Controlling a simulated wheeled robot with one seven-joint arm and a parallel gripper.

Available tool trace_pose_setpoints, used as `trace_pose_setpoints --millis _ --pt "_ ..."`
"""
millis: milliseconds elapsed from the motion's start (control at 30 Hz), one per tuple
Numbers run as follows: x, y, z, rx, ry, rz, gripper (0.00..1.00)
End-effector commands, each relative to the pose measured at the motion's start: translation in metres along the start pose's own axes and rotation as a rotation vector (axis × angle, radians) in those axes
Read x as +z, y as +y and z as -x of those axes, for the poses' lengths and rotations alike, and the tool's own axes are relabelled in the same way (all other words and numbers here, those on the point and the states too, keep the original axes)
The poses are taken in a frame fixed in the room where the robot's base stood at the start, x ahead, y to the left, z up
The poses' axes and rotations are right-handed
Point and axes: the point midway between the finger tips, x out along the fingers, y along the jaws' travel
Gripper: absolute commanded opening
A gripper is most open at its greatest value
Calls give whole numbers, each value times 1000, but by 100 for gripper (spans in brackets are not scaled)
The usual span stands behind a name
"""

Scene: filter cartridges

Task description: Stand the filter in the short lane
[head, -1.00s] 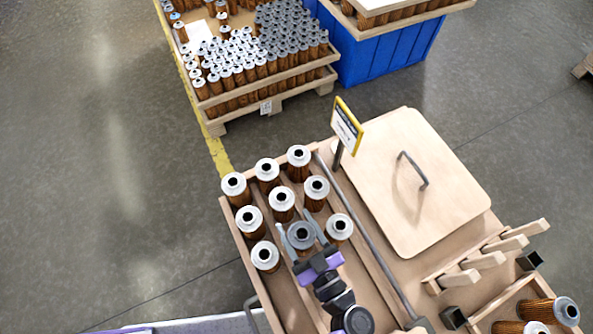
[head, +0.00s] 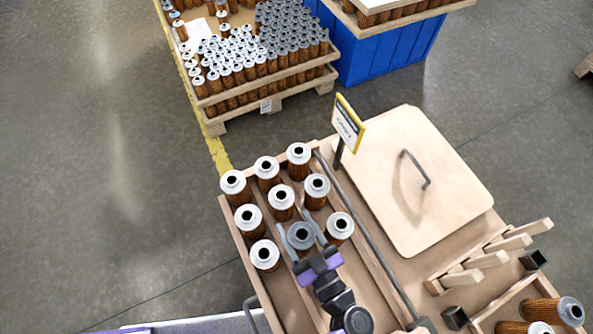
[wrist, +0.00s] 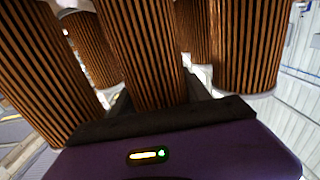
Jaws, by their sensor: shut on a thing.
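A filter with a darker grey cap (head: 301,236) stands upright at the near end of the middle lane of the wooden tray (head: 238,242). My gripper (head: 297,222) is shut on it, one finger on each side. In the wrist view the pleated brown body of this filter (wrist: 143,55) fills the middle, between the fingers. The middle lane also holds two white-capped filters, the nearer one (head: 281,198) just beyond the held one. The left lane and the right lane each hold three white-capped filters, such as one at left (head: 265,256) and one at right (head: 340,227). The held filter's base is hidden.
Neighbouring filters stand close on both sides. A sign (head: 347,124) stands at the tray's far right corner. A wooden lid with a handle (head: 410,190) lies to the right. Wooden pegs (head: 487,258) and a box with filters (head: 555,311) are at lower right.

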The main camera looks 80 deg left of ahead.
Motion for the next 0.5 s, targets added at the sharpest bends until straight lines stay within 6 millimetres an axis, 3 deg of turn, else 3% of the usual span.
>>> trace_pose_setpoints --millis 500 --pt "15 0 0 0 0 1 11"
